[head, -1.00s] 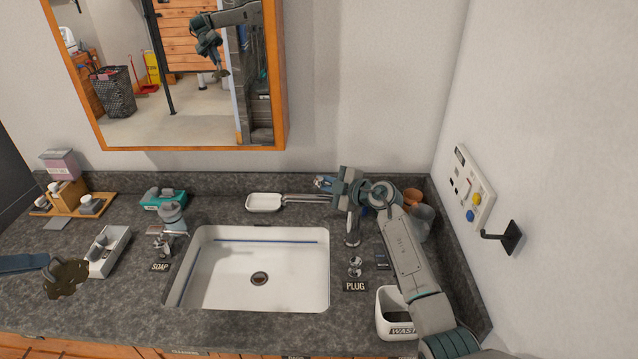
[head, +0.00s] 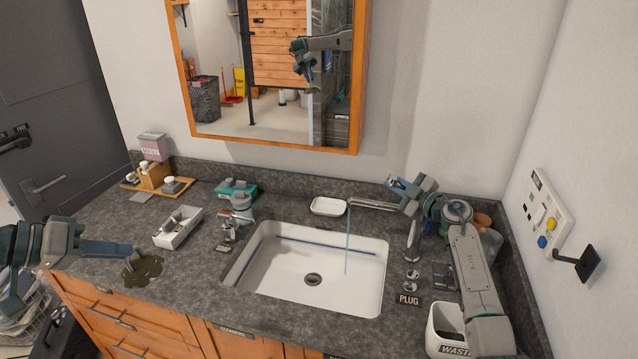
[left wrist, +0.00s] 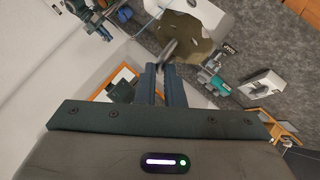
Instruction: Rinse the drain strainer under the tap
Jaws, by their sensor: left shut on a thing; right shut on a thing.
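The drain strainer (head: 143,268) is a brown, dirty, ragged-edged disc. My left gripper (head: 128,250) is shut on it and holds it at the left, left of the sink (head: 382,265). In the left wrist view the strainer (left wrist: 187,36) sits beyond the closed fingers (left wrist: 165,72), with a short grey stem between them. The metal tap (head: 372,204) reaches left over the sink. A thin blue stream of water (head: 348,240) falls from its end into the basin. My right gripper (head: 397,184) is shut at the top of the tap, apparently on its handle, which is mostly hidden.
A white waste bin (head: 440,335) stands at the counter's front right. A grey-white tray (head: 178,228) and a soap dispenser (head: 241,208) stand between the strainer and the sink. A white dish (head: 328,206) lies behind the basin. The sink is empty around its drain (head: 313,279).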

